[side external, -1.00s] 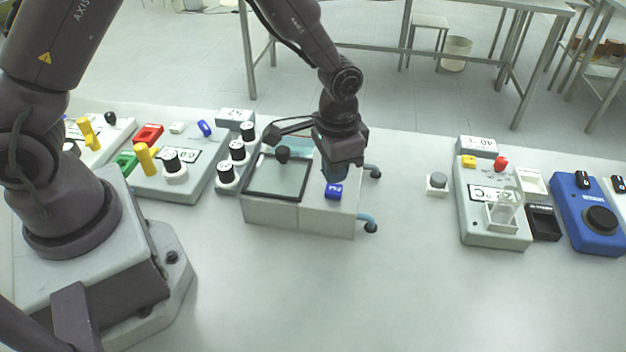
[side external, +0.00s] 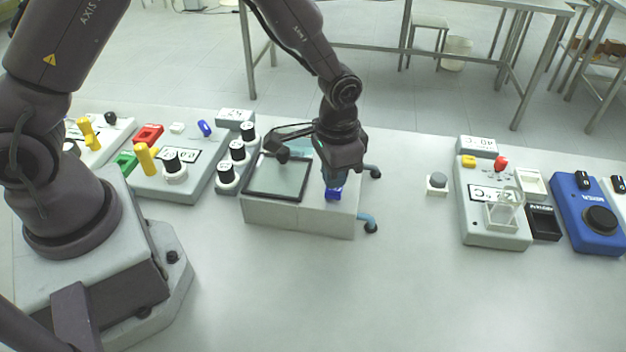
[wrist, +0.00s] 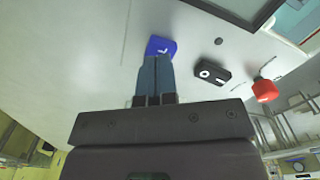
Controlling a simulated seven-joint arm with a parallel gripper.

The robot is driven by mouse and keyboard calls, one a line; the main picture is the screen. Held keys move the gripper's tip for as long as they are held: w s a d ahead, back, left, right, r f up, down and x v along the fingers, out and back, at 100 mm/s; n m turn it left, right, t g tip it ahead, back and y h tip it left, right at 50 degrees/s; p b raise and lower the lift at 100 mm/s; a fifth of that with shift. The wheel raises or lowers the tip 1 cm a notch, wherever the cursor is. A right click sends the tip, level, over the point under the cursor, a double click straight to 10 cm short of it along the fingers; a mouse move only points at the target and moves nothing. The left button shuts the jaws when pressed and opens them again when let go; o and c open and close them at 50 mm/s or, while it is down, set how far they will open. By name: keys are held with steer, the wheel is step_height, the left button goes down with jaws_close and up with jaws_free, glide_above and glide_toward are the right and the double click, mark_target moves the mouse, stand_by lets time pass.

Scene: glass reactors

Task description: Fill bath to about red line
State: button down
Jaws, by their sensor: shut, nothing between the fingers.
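The bath (side external: 300,218) is a pale box with a dark-framed window (side external: 262,190) on top, standing in the middle of the table. A blue switch (side external: 334,194) sits on its top at the right. My gripper (side external: 333,180) is shut and empty, pointing down with its tips at the blue switch. In the wrist view the fingertips (wrist: 155,62) meet the edge of the blue switch (wrist: 161,45), seemingly touching it. A red line and the water level cannot be made out.
Dark-tipped pipes (side external: 367,223) stick out of the bath's right side. Black knobs (side external: 237,150) stand to its left. A grey button (side external: 437,183) and a heater panel with a glass beaker (side external: 505,207) are to the right. The front table is clear.

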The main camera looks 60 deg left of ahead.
steer(key=shift+f, duration=0.8)
stand_by(1.0)
steer(key=shift+r, duration=3.55)
